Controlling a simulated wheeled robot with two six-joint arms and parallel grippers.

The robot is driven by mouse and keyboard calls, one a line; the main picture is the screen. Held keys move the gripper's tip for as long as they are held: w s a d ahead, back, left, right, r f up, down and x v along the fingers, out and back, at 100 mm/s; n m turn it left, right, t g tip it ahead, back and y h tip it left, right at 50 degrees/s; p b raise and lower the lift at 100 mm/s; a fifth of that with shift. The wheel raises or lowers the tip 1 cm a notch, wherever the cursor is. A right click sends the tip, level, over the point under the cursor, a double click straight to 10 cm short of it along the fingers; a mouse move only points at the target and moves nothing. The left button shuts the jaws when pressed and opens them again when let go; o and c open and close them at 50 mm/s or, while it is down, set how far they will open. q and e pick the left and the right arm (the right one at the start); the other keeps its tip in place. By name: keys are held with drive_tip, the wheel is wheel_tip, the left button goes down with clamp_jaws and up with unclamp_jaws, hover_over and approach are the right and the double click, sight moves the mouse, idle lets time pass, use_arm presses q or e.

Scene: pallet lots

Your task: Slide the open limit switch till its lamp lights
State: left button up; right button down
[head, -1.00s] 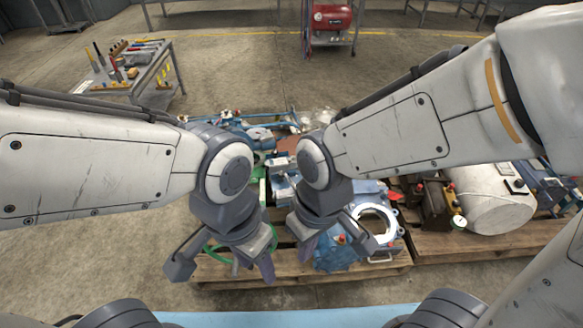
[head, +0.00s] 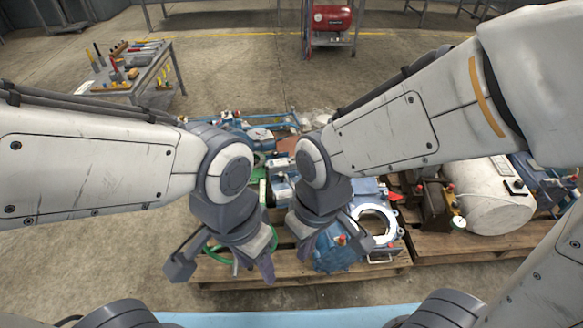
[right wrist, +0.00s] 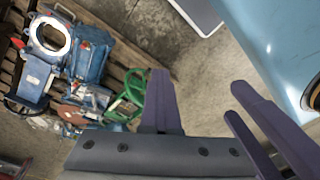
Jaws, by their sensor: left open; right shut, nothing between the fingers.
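I cannot make out the limit switch or its lamp; blue machine parts crowd the pallet and my arms cover some of them. My left gripper (head: 224,268) is open and empty, its fingers wide apart over the pallet's front left. My right gripper (head: 305,250) is shut and empty, just left of a blue housing (head: 338,255) with a white ring. In the right wrist view its closed fingers (right wrist: 160,95) stand at mid frame, beside a green looped part (right wrist: 128,92). Other purple fingers show at the right of that view.
The wooden pallet (head: 312,275) holds the blue parts and the white ring (head: 378,222). A white tank (head: 490,195) and a small gauge (head: 458,223) stand to the right. A tool cart (head: 125,80) and red compressor (head: 331,18) are farther back, with open floor between.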

drive_tip(key=shift+w, duration=0.2)
idle(0.4)
drive_tip(key=shift+c, duration=0.4)
unclamp_jaws()
wheel_tip(320, 180, up, 8)
drive_tip(key=p, duration=0.8)
drive_tip(key=shift+d, duration=0.35)
